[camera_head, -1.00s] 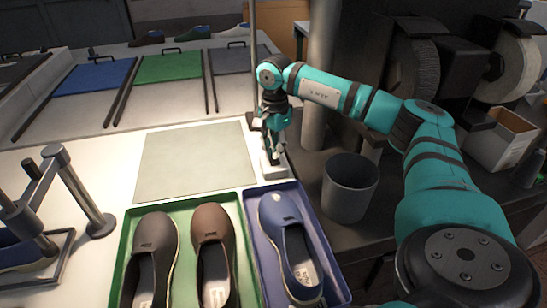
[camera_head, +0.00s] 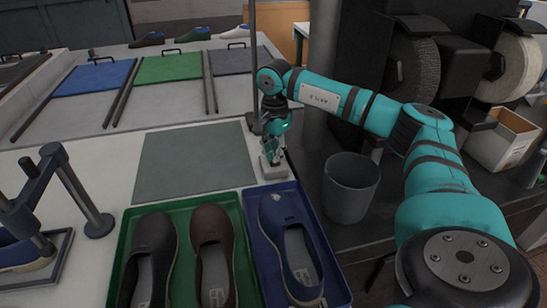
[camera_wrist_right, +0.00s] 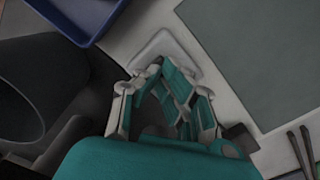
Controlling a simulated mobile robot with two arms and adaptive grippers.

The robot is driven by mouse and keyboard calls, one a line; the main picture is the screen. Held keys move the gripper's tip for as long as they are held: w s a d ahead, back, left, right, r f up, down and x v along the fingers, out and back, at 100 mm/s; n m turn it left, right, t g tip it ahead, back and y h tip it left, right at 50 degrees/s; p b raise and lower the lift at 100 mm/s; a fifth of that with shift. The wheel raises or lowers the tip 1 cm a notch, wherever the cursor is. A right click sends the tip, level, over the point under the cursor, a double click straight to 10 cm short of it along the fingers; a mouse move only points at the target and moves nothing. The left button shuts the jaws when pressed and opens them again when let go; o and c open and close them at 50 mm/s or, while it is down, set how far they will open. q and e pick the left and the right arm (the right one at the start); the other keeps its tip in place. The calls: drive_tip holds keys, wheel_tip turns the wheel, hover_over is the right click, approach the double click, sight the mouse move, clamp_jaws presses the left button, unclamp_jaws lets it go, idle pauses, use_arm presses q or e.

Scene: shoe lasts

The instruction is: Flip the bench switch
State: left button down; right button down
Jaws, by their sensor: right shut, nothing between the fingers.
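The bench switch (camera_head: 273,168) is a small pale box on the bench, between the grey-green mat and the bench's right edge. In the right wrist view the white switch plate (camera_wrist_right: 163,48) lies just beyond my fingertips. My right gripper (camera_head: 271,158) points down at the switch, its fingers shut and empty, at or very close to its top; I cannot tell if they touch. The right wrist view shows the gripper (camera_wrist_right: 165,72) covering part of the switch, so its rocker is hidden. My left gripper is not in view.
A green tray (camera_head: 187,202) with dark and brown shoes and a blue tray (camera_head: 262,245) with a blue shoe stand in front. A grey bin (camera_head: 350,187) is right of the switch. A thin pole (camera_head: 254,50) rises behind the gripper. The mat (camera_head: 195,160) is bare.

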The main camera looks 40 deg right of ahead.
drive_tip(key=shift+f, duration=0.2)
drive_tip(key=shift+r+p, duration=0.8)
drive_tip(key=shift+r, duration=0.1)
drive_tip(key=shift+r+p, duration=2.15)
drive_tip(key=shift+r, duration=0.5)
drive_tip(key=shift+f, duration=0.1)
